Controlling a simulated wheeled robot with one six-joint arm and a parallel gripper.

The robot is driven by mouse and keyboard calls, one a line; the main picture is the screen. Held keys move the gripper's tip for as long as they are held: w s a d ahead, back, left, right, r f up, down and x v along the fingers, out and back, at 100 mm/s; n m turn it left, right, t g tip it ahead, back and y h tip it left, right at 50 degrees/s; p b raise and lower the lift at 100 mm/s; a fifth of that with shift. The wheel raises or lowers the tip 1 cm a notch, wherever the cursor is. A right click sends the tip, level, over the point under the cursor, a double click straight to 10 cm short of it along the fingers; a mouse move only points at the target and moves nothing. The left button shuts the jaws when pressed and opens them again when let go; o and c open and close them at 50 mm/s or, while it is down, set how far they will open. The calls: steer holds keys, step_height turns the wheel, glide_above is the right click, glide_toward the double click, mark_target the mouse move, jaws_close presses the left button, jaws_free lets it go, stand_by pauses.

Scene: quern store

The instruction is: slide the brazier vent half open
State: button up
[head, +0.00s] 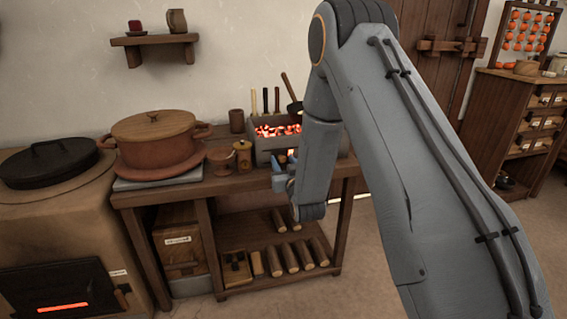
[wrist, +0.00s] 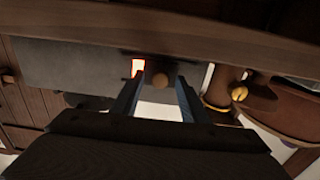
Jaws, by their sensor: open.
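The brazier (head: 262,146) is a grey box of glowing coals on the wooden table. In the wrist view its grey face (wrist: 75,62) carries a small opening (wrist: 138,67) that glows orange. Beside the opening is the vent's dark slide (wrist: 168,66) with a round brown knob (wrist: 159,80). My gripper (head: 283,172) is at the brazier's front, partly hidden by my arm in the head view. In the wrist view my gripper (wrist: 158,88) is open, one finger on each side of the knob. I cannot tell whether either finger touches it.
A small yellow jar (head: 243,157), a clay cup (head: 221,160) and a lidded clay pot (head: 155,140) stand left of the brazier. Tools (head: 291,95) rise behind it. Logs (head: 290,258) lie on the table's lower shelf (head: 262,283). A stove (head: 60,220) stands at the left.

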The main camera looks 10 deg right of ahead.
jaws_close()
steer(key=shift+d, duration=0.2)
jaws_free()
steer(key=shift+s, duration=0.1)
steer(key=s+p, duration=0.1)
steer(key=s, duration=0.6)
steer(key=shift+s+d, duration=0.3)
